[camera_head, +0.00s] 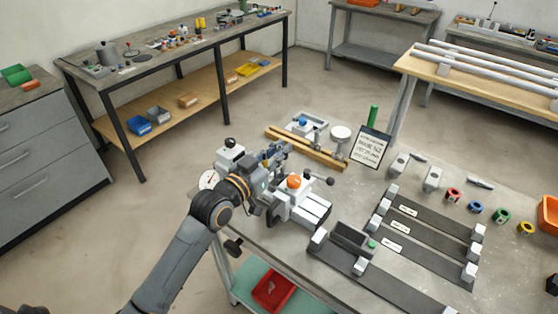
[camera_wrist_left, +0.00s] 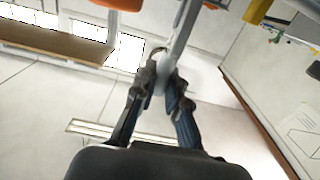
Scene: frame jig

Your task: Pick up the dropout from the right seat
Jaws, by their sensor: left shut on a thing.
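My left gripper (camera_head: 282,150) is over the left part of the workbench, beside a white fixture with an orange knob (camera_head: 294,182). In the left wrist view its fingers (camera_wrist_left: 160,80) are shut on a light grey piece (camera_wrist_left: 164,66), which looks like the dropout; a long grey bar shape extends up from there. In the head view the held piece is too small to make out. Two upright grey blocks (camera_head: 432,179) stand at the back of the bench, with small flat grey pieces (camera_head: 480,183) beside them. I cannot tell which is the right seat. My right gripper is not in view.
Dark strips (camera_head: 430,222) with grey end blocks lie on the bench (camera_head: 345,205). Several coloured rings (camera_head: 475,207) and an orange bin (camera_head: 549,212) are at the right.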

